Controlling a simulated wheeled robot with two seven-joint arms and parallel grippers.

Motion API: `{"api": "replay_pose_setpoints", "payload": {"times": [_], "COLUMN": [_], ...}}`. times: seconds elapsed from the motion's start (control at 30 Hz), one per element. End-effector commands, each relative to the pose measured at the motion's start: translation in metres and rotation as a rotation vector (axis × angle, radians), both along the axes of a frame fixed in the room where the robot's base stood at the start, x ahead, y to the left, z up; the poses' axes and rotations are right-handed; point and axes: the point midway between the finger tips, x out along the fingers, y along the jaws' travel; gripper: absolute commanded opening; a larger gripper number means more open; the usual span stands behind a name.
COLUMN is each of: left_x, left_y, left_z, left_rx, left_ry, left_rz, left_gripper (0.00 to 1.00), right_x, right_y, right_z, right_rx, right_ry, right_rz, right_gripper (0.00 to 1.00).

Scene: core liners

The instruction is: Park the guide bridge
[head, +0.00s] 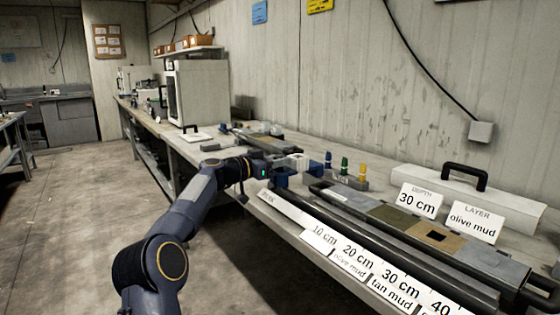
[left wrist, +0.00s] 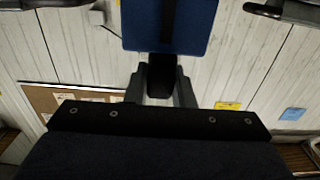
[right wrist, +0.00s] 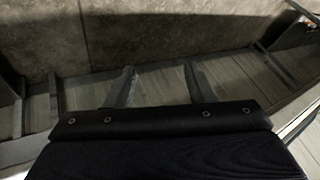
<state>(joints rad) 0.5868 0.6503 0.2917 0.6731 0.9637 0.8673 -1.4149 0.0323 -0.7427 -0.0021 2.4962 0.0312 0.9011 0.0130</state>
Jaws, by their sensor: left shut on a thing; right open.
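My left gripper (head: 270,170) is at the near edge of the bench in the head view, beside the left end of the core liners. In the left wrist view the left gripper (left wrist: 160,88) is shut on a dark grip below a blue block (left wrist: 138,30) with a dark strip. I take this to be the guide bridge; its blue part (head: 281,178) shows beside the gripper in the head view, and the arm partly hides it. The core liner (head: 400,222) lies along the bench. My right gripper (right wrist: 160,82) is open and empty in the right wrist view, over the lower shelf.
Depth and layer cards (head: 418,201) stand behind the liner, and a row of labels (head: 355,262) runs along the bench front. Coloured markers (head: 344,165) stand in a rack behind the gripper. A long white case (head: 465,195) with a black handle lies by the wall.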

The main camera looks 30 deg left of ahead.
Motion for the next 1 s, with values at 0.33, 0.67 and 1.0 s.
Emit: {"api": "replay_pose_setpoints", "payload": {"times": [0.33, 0.67, 1.0], "left_x": [0.000, 0.000, -0.022], "left_y": [0.006, 0.005, 0.015], "left_z": [0.002, 0.002, -0.001], "left_rx": [0.000, 0.001, 0.001], "left_ry": [-0.005, -0.004, -0.003], "left_rz": [0.017, 0.012, 0.014], "left_gripper": [0.00, 0.44, 0.44], "right_x": [0.000, 0.000, 0.000], "right_y": [0.000, 0.000, 0.000], "right_z": [0.000, 0.000, -0.008], "right_rx": [0.000, 0.000, 0.000], "right_ry": [0.000, 0.000, 0.000], "right_rz": [0.000, 0.000, 0.000], "right_gripper": [0.48, 0.48, 0.48]}}
